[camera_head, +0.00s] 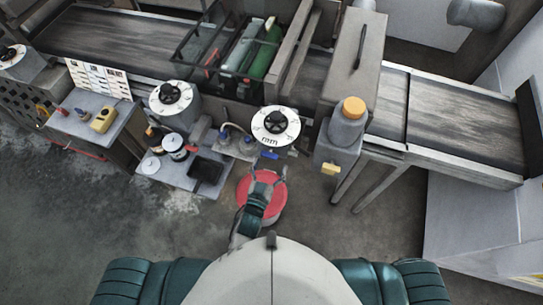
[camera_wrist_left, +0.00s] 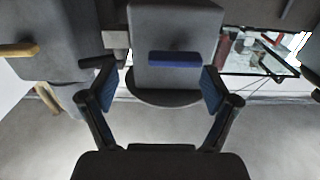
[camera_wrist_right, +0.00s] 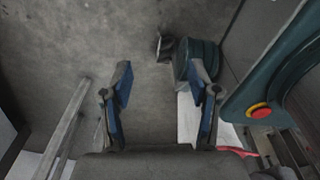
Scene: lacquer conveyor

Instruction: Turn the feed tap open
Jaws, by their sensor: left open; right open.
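A blue bar handle, which looks like the feed tap (camera_head: 269,155), sits low on the front of the grey unit under a white round dial (camera_head: 275,126). In the left wrist view the blue handle (camera_wrist_left: 174,58) lies level across a grey block, ahead of and between the fingertips. My left gripper (camera_head: 264,180) is open and empty, just short of the handle and above a red bucket (camera_head: 272,206). Its open fingers (camera_wrist_left: 158,84) do not appear to touch the handle. My right gripper (camera_wrist_right: 160,80) is open and empty over bare floor; the head view does not show it.
A low bench (camera_head: 150,168) with cans and a black tray stands to the left. The conveyor (camera_head: 462,125) runs behind. The floor right of the bucket is clear.

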